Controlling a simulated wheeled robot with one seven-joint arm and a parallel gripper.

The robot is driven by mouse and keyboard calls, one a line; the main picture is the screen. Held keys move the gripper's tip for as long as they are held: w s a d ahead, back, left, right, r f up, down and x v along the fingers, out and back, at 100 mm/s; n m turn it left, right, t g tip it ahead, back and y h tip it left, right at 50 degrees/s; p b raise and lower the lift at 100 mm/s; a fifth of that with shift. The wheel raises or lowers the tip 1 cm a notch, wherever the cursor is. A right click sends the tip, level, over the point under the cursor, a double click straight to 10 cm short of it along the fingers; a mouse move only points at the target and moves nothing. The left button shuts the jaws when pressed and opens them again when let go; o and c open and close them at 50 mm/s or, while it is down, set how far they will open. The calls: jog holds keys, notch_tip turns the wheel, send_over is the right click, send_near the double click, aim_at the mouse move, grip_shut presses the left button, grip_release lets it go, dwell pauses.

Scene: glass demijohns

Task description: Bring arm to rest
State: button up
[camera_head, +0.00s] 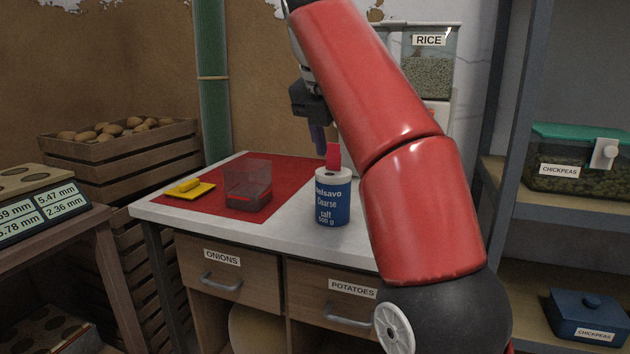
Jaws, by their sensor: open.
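My red arm (405,150) reaches up from the lower right and bends over the white-topped counter (285,233). My gripper (318,138) hangs down at the bend, open, with a dark finger showing and the rest partly behind the arm. A blue and white salt can (332,203) stands upright on the counter below it. A small red piece (333,156) shows just above the can's top; I cannot tell whether it belongs to the can. A clear square container (247,186) stands on the red mat (290,170), left of the can. I see nothing in the gripper.
A yellow item (190,188) lies at the mat's left. A wooden crate of potatoes (120,135) stands at the back left. A RICE container (430,75) is behind my arm. Shelves at right hold a green-lidded CHICKPEAS container (575,165) and a blue box (588,317). A green pipe (212,80) rises behind.

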jog(key=s+d+f+m, duration=0.4)
jog(key=s+f+m, duration=0.4)
jog(key=f+m, duration=0.2)
jog(key=s+d+f+m+t+y, duration=0.1)
jog(key=s+d+f+m, duration=0.3)
jog(key=s+f+m, duration=0.3)
jog(key=s+d+f+m+y, duration=0.1)
jog(key=s+d+f+m, duration=0.2)
jog(key=s+f+m, duration=0.5)
notch_tip(320, 180, down, 5)
jog(key=m, duration=0.4)
jog(key=shift+s+d+f+m, duration=0.15)
jog(key=shift+s+d+m, duration=0.15)
jog(key=shift+d+m, duration=0.1)
